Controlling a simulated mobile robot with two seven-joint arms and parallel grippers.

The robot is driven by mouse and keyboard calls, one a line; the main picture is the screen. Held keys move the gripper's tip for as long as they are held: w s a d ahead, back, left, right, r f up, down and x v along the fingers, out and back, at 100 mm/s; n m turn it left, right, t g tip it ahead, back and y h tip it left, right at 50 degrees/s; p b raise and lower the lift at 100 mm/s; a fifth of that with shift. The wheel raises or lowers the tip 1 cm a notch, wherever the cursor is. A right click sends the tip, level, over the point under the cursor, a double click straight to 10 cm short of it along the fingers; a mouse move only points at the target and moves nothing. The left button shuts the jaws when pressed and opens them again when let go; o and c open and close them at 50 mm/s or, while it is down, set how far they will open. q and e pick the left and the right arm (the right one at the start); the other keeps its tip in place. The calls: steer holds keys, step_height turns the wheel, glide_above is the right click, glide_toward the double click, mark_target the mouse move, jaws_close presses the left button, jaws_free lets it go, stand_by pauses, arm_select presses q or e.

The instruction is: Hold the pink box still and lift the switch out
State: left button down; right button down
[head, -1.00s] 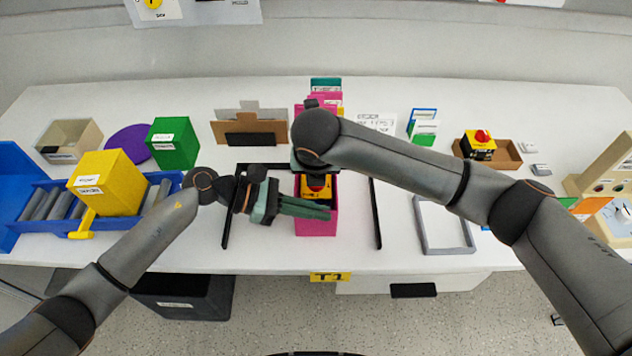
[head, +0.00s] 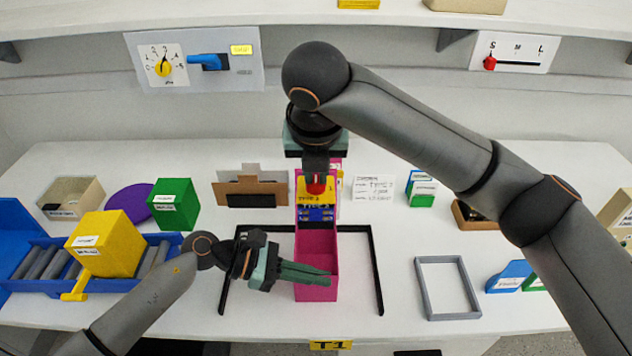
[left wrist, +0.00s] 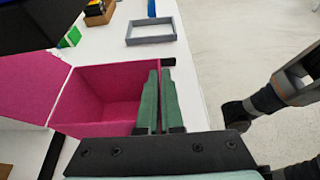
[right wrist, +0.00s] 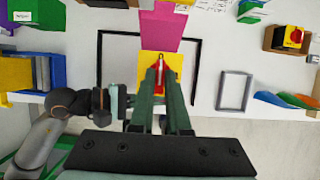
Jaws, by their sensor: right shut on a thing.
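The pink box (head: 318,294) stands open on the white table, and it also shows in the left wrist view (left wrist: 90,82). Its visible inside is empty. The yellow switch (head: 303,187) with a red knob is above the far end of the box, its blue lower part showing. My right gripper (right wrist: 160,72) points down and is shut on the red knob of the switch.
A black frame (head: 376,270) surrounds the box area. A yellow box (head: 105,243) sits on a blue roller tray at left, beside a green box (head: 174,204). A grey frame (head: 448,288) lies at right. A brown holder (head: 250,190) stands behind.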

arm_select(q)
steer(key=c, duration=1)
jaws_free()
